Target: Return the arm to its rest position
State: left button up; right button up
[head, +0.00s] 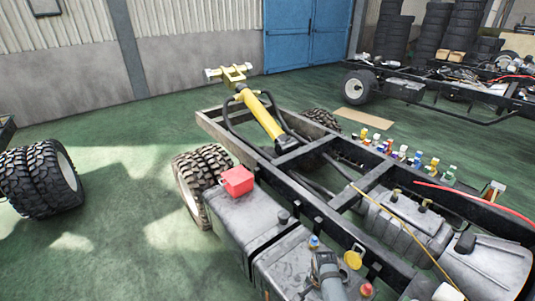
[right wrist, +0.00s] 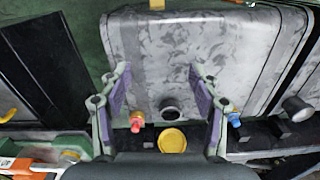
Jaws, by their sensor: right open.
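My right gripper (right wrist: 160,76) is open and empty in the right wrist view, its two fingers spread over a grey tank (right wrist: 225,45). A red cap (right wrist: 137,121) is by the left finger and a blue cap (right wrist: 234,117) by the right finger. A dark round cap (right wrist: 170,106) and a yellow cap (right wrist: 172,139) lie between the fingers. In the head view the right gripper (head: 320,264) is at the bottom, above the same tank (head: 282,270); its fingertips are too small to read there. My left gripper is not in view.
The chassis frame (head: 285,160) runs diagonally, with a yellow cylinder (head: 262,115) rising from it. A red box (head: 237,181) sits on the neighbouring tank. Small coloured bottles (head: 402,152) line the far rail. Green floor (head: 110,240) is open at left, beside wheels (head: 40,180).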

jog(key=s+d+f+n, duration=0.2)
jog(key=s+f+n, duration=0.1)
jog(key=s+f, duration=0.6)
jog(key=s+d+f+n, duration=0.3)
jog(key=s+f, duration=0.5)
jog(key=f, duration=0.1)
jog(key=s+d+f+n, duration=0.2)
jog(key=s, duration=0.5)
jog(key=s+d+f+n, duration=0.2)
jog(key=s+f, duration=0.1)
jog(key=s, duration=0.4)
jog(key=s+d+f+n, duration=0.2)
jog(key=s+d, duration=0.1)
jog(key=s, duration=0.4)
pick_arm(q)
notch_tip(320, 180, down, 10)
jog(key=b, duration=1)
jog(key=shift+a, duration=0.15)
pick_arm(e)
notch_tip(320, 180, down, 10)
jog(key=t, duration=0.1)
jog(key=shift+w+a+f+h, duration=0.15)
jog(key=shift+a+h, duration=0.05)
jog(key=shift+h, duration=0.2)
pick_arm(q)
jog(key=shift+s, duration=0.15)
